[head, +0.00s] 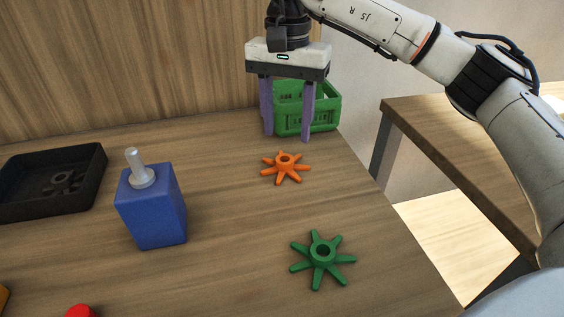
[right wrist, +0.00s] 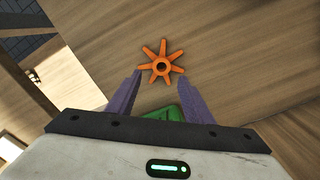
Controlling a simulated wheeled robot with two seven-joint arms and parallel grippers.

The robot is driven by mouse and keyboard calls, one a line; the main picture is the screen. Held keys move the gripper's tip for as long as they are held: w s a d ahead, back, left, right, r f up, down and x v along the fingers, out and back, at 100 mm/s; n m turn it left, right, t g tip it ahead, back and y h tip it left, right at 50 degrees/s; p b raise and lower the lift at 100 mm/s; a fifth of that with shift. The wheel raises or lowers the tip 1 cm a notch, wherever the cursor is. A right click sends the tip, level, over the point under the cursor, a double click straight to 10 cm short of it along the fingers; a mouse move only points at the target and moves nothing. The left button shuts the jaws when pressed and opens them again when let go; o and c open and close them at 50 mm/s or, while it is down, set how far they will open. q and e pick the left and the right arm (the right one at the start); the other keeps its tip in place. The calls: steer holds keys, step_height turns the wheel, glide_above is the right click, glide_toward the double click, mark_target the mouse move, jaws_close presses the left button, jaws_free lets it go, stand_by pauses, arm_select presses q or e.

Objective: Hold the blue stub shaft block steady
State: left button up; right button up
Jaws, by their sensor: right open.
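The blue stub shaft block (head: 150,212) stands upright on the wooden table, left of centre in the head view. A pale grey shaft (head: 139,169) rises from its top face. No gripper touches the block. My right gripper (head: 287,136) is open and empty, above the back right of the table and well to the right of the block. Its two purple fingers also show in the right wrist view (right wrist: 164,84), on either side below an orange spoked wheel (right wrist: 161,66). The block is not in the right wrist view. My left gripper is not in view.
The orange spoked wheel (head: 286,168) and a green one (head: 322,257) lie flat on the table. A green crate (head: 322,115) stands behind the right gripper. A black tray (head: 92,165) holds a dark spoked part. A red object (head: 80,312) is cut off at the front edge.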

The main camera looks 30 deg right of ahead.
steer(key=f, duration=0.6)
steer(key=shift+a+f, duration=0.2)
steer(key=shift+f, duration=0.15)
steer(key=c, duration=1.1)
steer(key=shift+r, duration=5.05)
steer(key=shift+c, duration=0.2)
